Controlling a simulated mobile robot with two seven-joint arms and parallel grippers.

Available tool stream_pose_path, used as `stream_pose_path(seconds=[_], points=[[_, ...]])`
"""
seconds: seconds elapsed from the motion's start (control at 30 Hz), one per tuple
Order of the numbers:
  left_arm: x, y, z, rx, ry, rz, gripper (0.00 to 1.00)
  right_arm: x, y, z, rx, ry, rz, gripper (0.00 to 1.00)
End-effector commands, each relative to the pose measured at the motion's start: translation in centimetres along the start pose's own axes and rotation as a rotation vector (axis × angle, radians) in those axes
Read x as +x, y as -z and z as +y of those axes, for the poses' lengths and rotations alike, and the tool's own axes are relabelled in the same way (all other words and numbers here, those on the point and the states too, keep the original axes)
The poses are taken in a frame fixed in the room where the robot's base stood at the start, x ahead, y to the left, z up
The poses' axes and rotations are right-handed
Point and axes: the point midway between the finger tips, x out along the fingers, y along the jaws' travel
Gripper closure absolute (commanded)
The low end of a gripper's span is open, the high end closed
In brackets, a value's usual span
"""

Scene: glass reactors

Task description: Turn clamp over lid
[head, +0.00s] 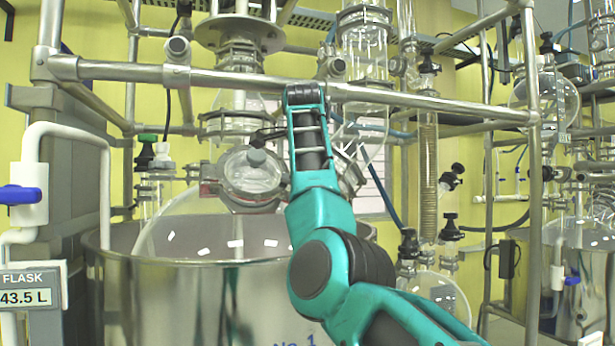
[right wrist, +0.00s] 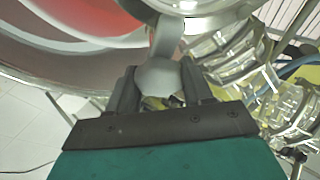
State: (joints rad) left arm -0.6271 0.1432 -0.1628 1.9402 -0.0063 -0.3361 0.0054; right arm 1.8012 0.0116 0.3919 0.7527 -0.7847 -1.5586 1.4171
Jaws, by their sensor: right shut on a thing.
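The round glass lid (head: 250,172) with its metal ring sits on the front of the large glass flask (head: 185,225) in the head view. My right arm passes just to the right of the lid and hides its right side. In the right wrist view my right gripper (right wrist: 157,76) is shut on a pale grey rounded knob (right wrist: 158,80) on a short curved stem, which I take as the clamp handle. The stem runs up to a pale round fitting (right wrist: 195,6). My left gripper is not in view.
A steel tub (head: 200,300) surrounds the flask below. A horizontal frame pipe (head: 430,98) crosses above the lid and my right arm. Glass columns and valves (head: 409,245) stand close on the right, and a white pipe with a blue handle (head: 20,195) on the left.

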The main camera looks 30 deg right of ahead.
Motion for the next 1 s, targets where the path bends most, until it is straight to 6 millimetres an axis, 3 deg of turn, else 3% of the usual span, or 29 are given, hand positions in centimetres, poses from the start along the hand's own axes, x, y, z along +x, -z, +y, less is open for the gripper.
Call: stream_pose_path(seconds=[0.3, 0.33, 0.57, 0.83, 1.0], points=[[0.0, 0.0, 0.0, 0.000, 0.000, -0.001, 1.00, -0.1, 0.1, -0.1, 0.003, 0.001, 0.001, 0.80], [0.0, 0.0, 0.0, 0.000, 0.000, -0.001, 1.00, -0.1, 0.1, -0.1, 0.003, 0.001, 0.000, 0.49], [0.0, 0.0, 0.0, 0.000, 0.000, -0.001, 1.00, 0.0, 0.1, 0.0, 0.002, 0.001, 0.000, 0.27], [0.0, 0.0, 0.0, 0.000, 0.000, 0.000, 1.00, -0.1, 0.0, 0.0, 0.001, 0.001, 0.000, 0.26], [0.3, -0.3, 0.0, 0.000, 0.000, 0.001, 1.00, -1.9, 0.0, 0.0, 0.001, 0.004, 0.000, 0.26]])
